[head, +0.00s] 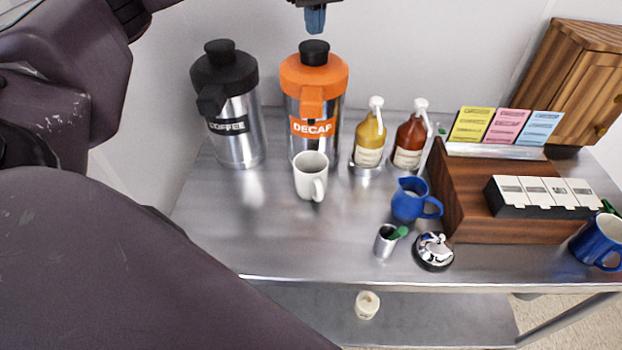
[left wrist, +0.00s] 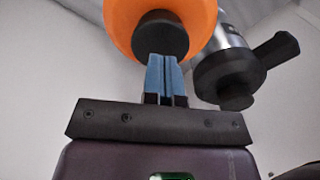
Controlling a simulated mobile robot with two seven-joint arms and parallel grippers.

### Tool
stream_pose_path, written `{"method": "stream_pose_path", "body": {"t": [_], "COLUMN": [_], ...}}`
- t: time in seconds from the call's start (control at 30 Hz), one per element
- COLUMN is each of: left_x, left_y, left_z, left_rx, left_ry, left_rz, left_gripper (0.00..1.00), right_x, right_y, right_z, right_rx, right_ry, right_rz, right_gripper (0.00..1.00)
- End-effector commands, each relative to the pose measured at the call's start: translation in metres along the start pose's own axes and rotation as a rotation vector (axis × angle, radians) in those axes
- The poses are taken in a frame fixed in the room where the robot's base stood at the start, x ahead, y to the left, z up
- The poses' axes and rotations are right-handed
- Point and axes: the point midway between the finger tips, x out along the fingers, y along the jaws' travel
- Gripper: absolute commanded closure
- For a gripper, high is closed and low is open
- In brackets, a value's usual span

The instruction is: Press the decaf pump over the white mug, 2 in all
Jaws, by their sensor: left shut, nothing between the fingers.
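The decaf pump pot (head: 314,98) is steel with an orange top and a black pump knob (head: 314,52). It stands at the back of the steel table. The white mug (head: 311,176) stands upright in front of it, below the orange spout. My left gripper (head: 315,20) is shut and empty, with blue fingertips pointing down above the black knob; a small gap shows between them in the head view. In the left wrist view the fingertips (left wrist: 165,62) overlap the black knob (left wrist: 160,36), and contact cannot be told there. My right gripper is not in view.
The black-topped coffee pot (head: 237,120) stands left of the decaf pot. The table's left front is clear.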

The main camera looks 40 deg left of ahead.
Motion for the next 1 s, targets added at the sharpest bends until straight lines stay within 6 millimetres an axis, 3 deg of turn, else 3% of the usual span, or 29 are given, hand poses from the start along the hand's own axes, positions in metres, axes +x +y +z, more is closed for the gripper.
{"method": "stream_pose_path", "body": {"t": [1.0], "left_x": [0.022], "left_y": [0.000], "left_z": [0.000], "left_rx": [0.000], "left_ry": [0.000], "left_rz": [0.000], "left_gripper": [1.00], "right_x": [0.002], "right_y": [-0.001], "right_z": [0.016], "right_rx": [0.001], "right_ry": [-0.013], "right_rz": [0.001], "right_gripper": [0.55]}}
